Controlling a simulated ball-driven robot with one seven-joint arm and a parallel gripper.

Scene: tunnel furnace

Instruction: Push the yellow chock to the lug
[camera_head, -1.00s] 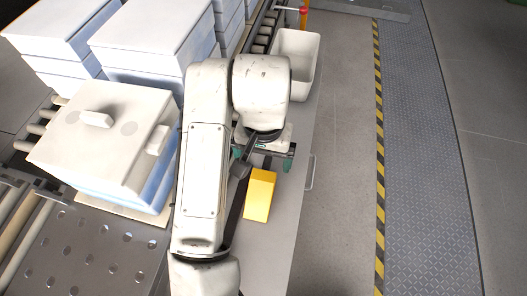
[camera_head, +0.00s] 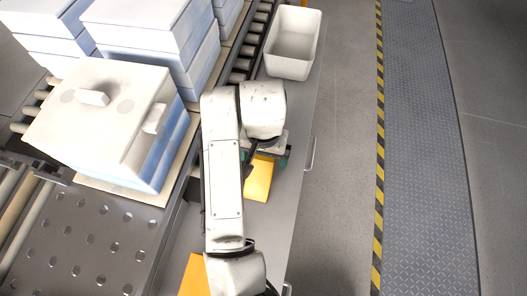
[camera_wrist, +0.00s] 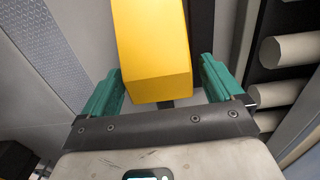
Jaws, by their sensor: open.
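The yellow chock (camera_head: 258,181) lies on the grey bench strip beside the roller conveyor, just in front of my gripper (camera_head: 267,159). In the wrist view the chock (camera_wrist: 153,48) is a plain yellow block. Its near end lies between the two teal fingers of my gripper (camera_wrist: 160,87). The fingers are open, with a gap on each side of the chock, and do not clasp it. I cannot tell whether the palm touches its end. My arm hides part of the bench beside the chock. I cannot make out the lug.
A white bin (camera_head: 293,45) stands further up the bench. A white lidded box (camera_head: 100,115) sits left of my arm, with stacked boxes behind. Another yellow-orange piece (camera_head: 194,276) shows at the bottom, partly behind my arm. The floor to the right (camera_head: 345,150) is clear.

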